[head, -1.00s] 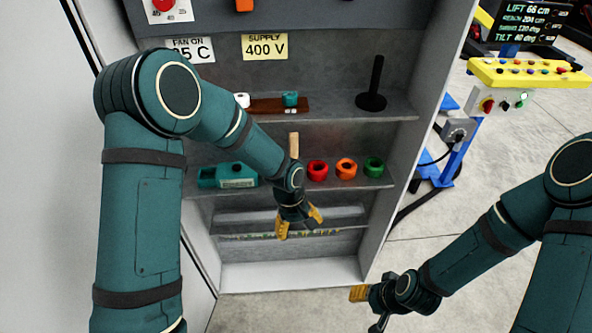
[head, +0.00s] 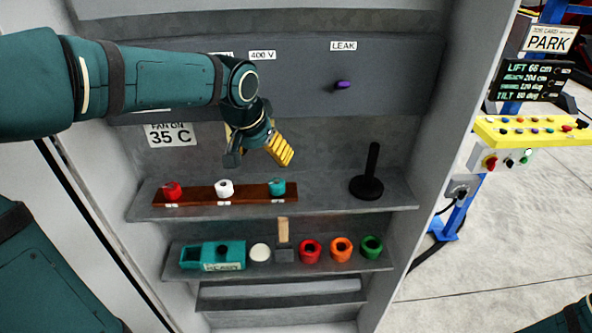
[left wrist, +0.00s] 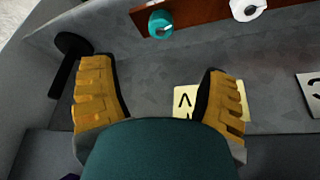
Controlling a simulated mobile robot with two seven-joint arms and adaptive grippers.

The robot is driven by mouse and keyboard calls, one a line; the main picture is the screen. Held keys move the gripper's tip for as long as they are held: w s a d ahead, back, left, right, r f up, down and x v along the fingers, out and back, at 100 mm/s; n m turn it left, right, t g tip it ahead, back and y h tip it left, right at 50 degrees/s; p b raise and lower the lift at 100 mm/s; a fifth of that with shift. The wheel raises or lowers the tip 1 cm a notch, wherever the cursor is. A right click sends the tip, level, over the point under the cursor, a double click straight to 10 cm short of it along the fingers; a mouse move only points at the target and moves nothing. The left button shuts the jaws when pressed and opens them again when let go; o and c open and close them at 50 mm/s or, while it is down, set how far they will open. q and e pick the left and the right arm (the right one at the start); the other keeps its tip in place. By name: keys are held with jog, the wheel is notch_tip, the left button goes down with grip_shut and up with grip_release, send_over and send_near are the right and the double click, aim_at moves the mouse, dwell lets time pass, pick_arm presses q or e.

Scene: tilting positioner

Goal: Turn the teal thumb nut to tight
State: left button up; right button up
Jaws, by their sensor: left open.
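The teal thumb nut (head: 277,187) sits at the right end of a brown strip (head: 250,194) on the upper shelf. A white nut (head: 224,188) and a red nut (head: 172,191) share that strip. My left gripper (head: 258,152) is open and empty, above and behind the strip near the teal nut, not touching it. In the left wrist view the teal nut (left wrist: 160,26) shows with a pale mark, beyond the gap between my yellow fingers (left wrist: 158,75). How tight the nut is cannot be read. My right gripper is out of view.
A black post on a round base (head: 367,184) stands right of the strip. The lower shelf holds a teal box (head: 212,256), a wooden-handled tool (head: 283,237) and red, orange and green rings (head: 341,248). A purple knob (head: 342,85) is on the panel above.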

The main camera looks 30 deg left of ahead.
aim_at(276, 182)
pick_arm(q)
jog(key=x, duration=1.3)
jog(key=shift+f, duration=0.15)
jog(key=c, duration=1.2)
